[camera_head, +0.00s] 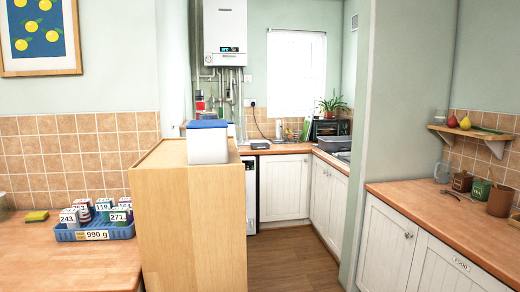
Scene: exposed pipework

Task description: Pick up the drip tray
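No object is clearly recognisable as the drip tray from here. A shallow blue tray (66,236) marked "990 g" sits on the left wooden counter and holds several numbered containers. A white tub with a blue lid (208,144) stands on top of the wooden cabinet (190,215) in the middle. A white boiler (225,32) hangs on the back wall with exposed pipes (229,90) below it. The area under the pipes is partly hidden by the tub and cabinet. Neither of my grippers is in view.
A yellow and green sponge (37,216) lies left of the blue tray. The right counter (430,205) holds several canisters at its back, below a small shelf (468,133). Clear wooden floor (290,262) lies between the middle cabinet and the right wall.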

